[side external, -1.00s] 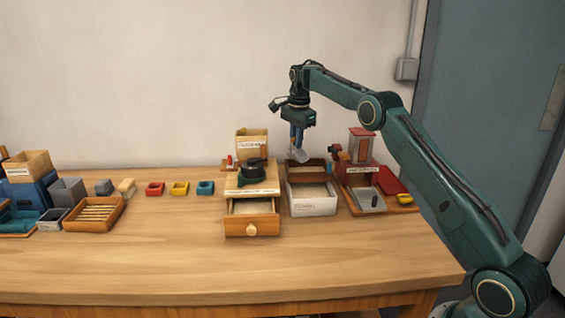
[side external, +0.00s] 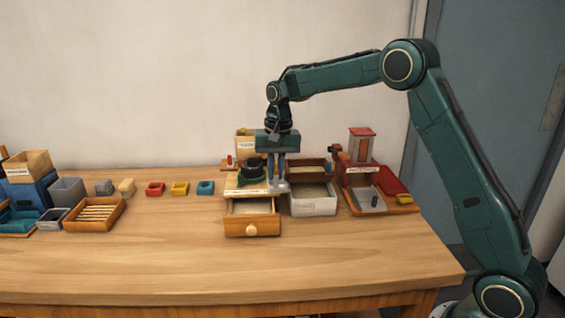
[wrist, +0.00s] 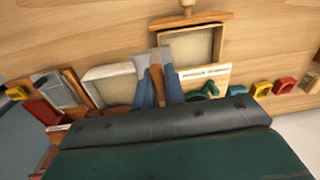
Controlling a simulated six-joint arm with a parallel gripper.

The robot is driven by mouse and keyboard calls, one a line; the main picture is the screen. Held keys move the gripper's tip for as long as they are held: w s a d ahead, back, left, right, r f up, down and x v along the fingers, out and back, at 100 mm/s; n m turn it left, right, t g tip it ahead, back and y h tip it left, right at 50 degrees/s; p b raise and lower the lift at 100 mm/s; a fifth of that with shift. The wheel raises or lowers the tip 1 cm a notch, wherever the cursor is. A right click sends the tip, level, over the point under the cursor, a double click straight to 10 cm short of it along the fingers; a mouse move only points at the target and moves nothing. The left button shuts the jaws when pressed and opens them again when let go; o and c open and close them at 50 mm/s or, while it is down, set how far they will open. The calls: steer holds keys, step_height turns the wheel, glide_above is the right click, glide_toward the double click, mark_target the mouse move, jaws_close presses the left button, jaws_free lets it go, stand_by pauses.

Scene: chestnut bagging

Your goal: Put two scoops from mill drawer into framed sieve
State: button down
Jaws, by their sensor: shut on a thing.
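My gripper (side external: 277,178) is shut on a scoop with a grey metal head (wrist: 150,58) and a brown handle (wrist: 157,84). In the wrist view the head overlaps the left side of the open mill drawer (wrist: 220,45); whether it touches is unclear. I cannot tell whether the scoop holds anything. The wooden mill drawer, with a pale knob and pale contents, also shows in the side view (side external: 230,220). A white-walled box (side external: 313,210) with a pale flat inside stands right of the drawer. It may be the framed sieve, and it also shows in the wrist view (wrist: 86,75).
A dark-topped mill (side external: 252,169) stands behind the drawer, close to my gripper. A red-and-wood station (side external: 361,172) stands at the right. A slatted wooden tray (side external: 122,208) and small coloured tubs (side external: 180,188) stand left. The front of the table is clear.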

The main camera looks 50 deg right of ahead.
steer(key=shift+s+a+f+n, duration=0.7)
steer(key=shift+s+a+n, duration=1.6)
steer(key=shift+s+a, duration=0.95)
steer(key=w+d+r+m+t+y, duration=0.1)
steer(key=w+m, duration=0.4)
steer(key=w, duration=0.8)
steer(key=shift+w+r+m+t+y, duration=0.2)
steer(key=shift+r+m+t+y, duration=0.1)
steer(key=shift+t+y, duration=0.3)
steer(key=shift+f, duration=0.1)
